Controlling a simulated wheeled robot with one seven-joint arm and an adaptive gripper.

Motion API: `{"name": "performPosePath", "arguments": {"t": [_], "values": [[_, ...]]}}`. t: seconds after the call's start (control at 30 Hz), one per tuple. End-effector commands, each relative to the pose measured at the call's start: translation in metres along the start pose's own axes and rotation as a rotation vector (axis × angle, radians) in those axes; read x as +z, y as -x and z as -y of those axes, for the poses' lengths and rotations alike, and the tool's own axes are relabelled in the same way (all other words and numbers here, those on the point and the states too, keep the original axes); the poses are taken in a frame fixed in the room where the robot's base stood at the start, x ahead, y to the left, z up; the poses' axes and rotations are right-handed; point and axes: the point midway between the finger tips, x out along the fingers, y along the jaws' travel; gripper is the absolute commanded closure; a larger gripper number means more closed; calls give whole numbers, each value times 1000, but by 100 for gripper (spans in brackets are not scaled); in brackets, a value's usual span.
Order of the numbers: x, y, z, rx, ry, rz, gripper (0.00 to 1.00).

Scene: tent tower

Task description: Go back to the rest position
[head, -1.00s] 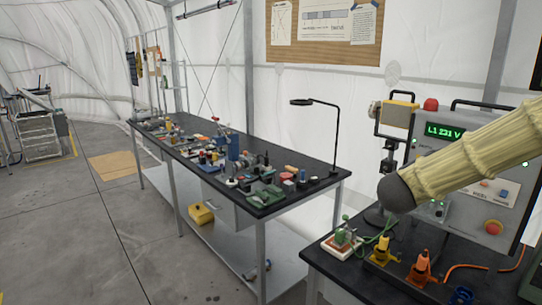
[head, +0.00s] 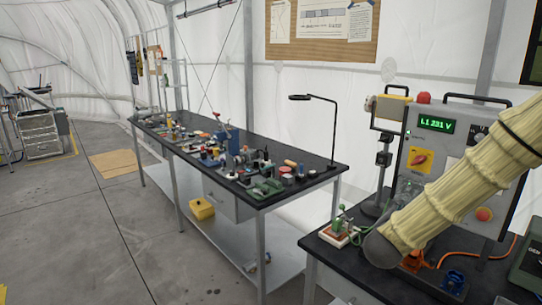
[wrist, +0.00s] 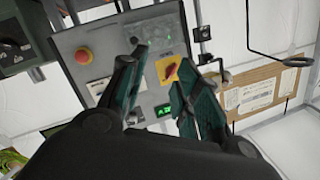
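My gripper (wrist: 160,85) shows in the wrist view with its two dark fingers and green pads apart and nothing between them. It faces a grey control cabinet (wrist: 110,65), which appears upside down there. I cannot tell how far the fingertips are from the panel. In the head view my arm, in a pale yellow sleeve with a dark rounded joint, reaches in from the right and hides part of the same cabinet (head: 416,150). Its green display (head: 436,124) reads L1 231 V. My gripper is not visible in the head view.
A black bench (head: 318,240) under the cabinet holds a small white-based device (head: 338,238) and an orange clamp (head: 414,262). A long workbench (head: 310,178) with many small parts and a black lamp (head: 334,125) stands to the left.

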Motion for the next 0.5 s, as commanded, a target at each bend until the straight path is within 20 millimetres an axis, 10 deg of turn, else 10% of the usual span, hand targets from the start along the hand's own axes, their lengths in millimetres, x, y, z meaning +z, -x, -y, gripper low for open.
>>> {"name": "performPosePath", "arguments": {"t": [0.5], "values": [[257, 70, -146, -59, 395, 515, 68]]}}
